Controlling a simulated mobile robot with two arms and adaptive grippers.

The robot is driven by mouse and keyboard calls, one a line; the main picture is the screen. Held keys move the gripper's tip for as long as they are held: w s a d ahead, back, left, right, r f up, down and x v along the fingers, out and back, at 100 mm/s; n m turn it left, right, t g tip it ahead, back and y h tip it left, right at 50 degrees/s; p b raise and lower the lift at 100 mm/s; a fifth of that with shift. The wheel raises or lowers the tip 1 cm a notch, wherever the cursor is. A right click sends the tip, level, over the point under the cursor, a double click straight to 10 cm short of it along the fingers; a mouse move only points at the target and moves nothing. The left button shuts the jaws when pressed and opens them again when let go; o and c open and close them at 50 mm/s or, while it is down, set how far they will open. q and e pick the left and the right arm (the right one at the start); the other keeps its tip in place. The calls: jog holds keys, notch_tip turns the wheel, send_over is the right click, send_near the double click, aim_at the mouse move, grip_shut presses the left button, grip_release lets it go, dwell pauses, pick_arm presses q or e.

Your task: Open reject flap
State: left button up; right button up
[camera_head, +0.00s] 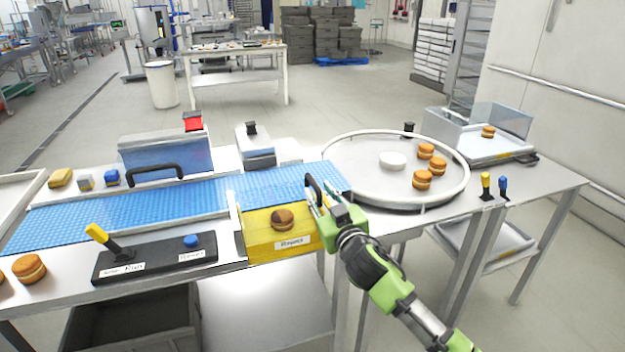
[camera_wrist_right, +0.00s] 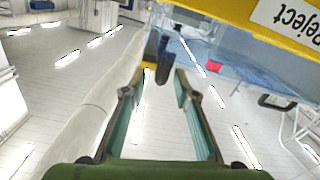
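The yellow reject flap (camera_head: 262,240), with a white "Reject" label, is at the front of the blue conveyor's right end. Its yellow edge and label (camera_wrist_right: 290,17) also show in the right wrist view. A brown filled round (camera_head: 283,219) shows against the yellow. A black handle (camera_head: 314,190) stands at the flap's right end. My right gripper (camera_head: 318,198) is at this handle. In the right wrist view the fingers of my right gripper (camera_wrist_right: 160,80) are apart, with the dark handle (camera_wrist_right: 156,52) just beyond and between the tips; contact cannot be told. My left gripper is not in view.
The blue conveyor (camera_head: 130,212) runs to a round turntable (camera_head: 335,180) holding several rounds and a white disc. A control box (camera_head: 155,258) with a yellow lever and blue button stands front left. A clear-walled tray (camera_head: 490,152) is at right.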

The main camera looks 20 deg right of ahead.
aim_at(308, 176)
jog(key=shift+w+a, duration=0.15)
jog(key=shift+w, duration=3.05)
grip_shut()
